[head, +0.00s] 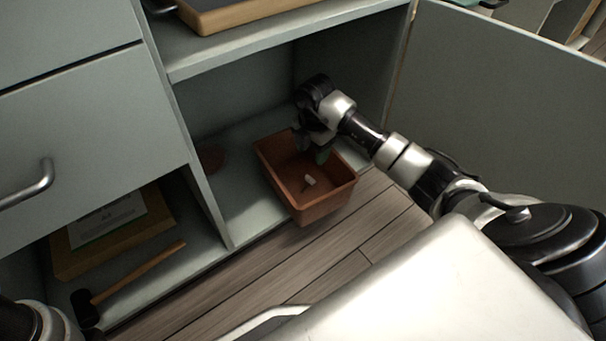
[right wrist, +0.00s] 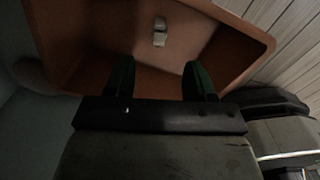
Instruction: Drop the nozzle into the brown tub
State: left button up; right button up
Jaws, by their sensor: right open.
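The brown tub (head: 328,204) stands open-topped on the bottom shelf of the cabinet, its near end reaching the shelf's front edge. A small whitish piece, which looks like the nozzle (head: 309,181), lies on the tub's floor. In the right wrist view the nozzle (right wrist: 159,32) lies inside the tub (right wrist: 250,35), beyond my fingertips and apart from them. My right gripper (head: 311,151) is over the far part of the tub, pointing down. Its two fingers (right wrist: 158,75) are spread with nothing between them. My left gripper is out of view.
A shelf board (head: 270,38) lies above the tub, and an open door (head: 490,90) stands at the right. A reddish round thing (head: 210,156) sits left of the tub. A mallet (head: 130,275) lies in the lower-left compartment. Wooden floor (head: 345,245) in front is clear.

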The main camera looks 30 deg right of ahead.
notch_tip(320, 180, up, 9)
jog(key=p, duration=0.5)
jog(key=shift+f, duration=0.1)
